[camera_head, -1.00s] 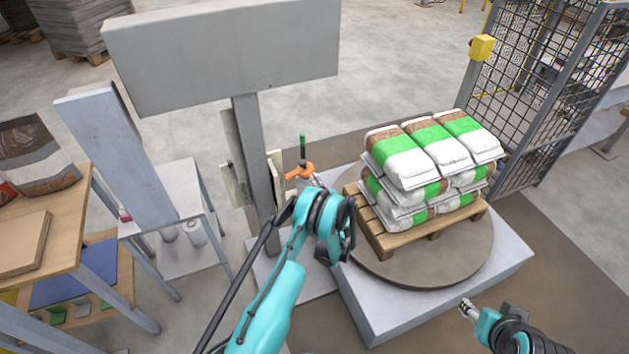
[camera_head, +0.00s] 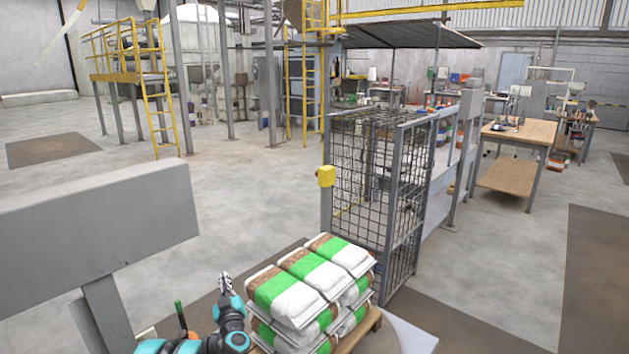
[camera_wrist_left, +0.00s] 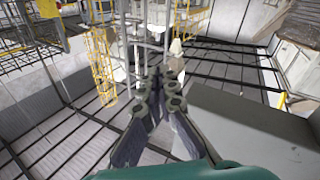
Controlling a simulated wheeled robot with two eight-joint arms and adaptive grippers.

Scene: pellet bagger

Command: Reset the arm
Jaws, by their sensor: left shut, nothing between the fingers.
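My left gripper (camera_head: 225,280) shows at the bottom of the head view, left of the stacked bags. It points up, its fingers look closed, and nothing is held. In the left wrist view my left gripper (camera_wrist_left: 158,78) has its fingers together over a far background of floor and frames. My teal left arm is mostly cut off by the lower edge. My right gripper is out of view.
White, green and brown bags (camera_head: 306,287) are stacked on a wooden pallet (camera_head: 372,322), close to my left gripper's right. A grey panel on a post (camera_head: 95,240) stands left. A green rod (camera_head: 180,312) is near my arm. A mesh cage (camera_head: 405,215) stands behind the bags.

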